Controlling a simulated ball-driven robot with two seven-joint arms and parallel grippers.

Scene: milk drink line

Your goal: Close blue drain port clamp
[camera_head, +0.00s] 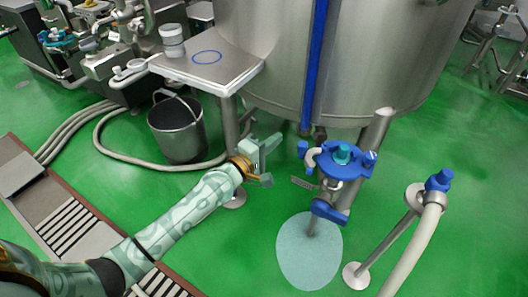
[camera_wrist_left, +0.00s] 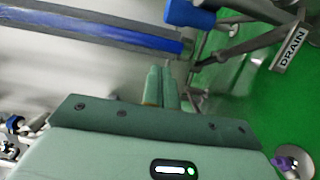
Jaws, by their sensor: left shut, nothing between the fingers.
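The blue drain port clamp (camera_head: 345,164) sits on the drain fitting under the large steel tank, around a teal-topped cap (camera_head: 343,153). I cannot tell whether its jaws are fully closed. A blue lever (camera_head: 328,211) is lower on the same pipe. My left gripper (camera_head: 272,143) is to the left of the clamp, apart from it and touching nothing. In the left wrist view its two fingers (camera_wrist_left: 161,88) are together and empty. A blue part (camera_wrist_left: 189,14) and the DRAIN tag (camera_wrist_left: 290,48) show ahead and to the right there. My right gripper is not in view.
The steel tank (camera_head: 270,55) stands behind, with a vertical blue stripe. A steel side table (camera_head: 225,73) and a bucket (camera_head: 177,130) are at the left. A hose with a blue end (camera_head: 438,181) stands at the right. A pale round patch (camera_head: 309,262) lies below the drain.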

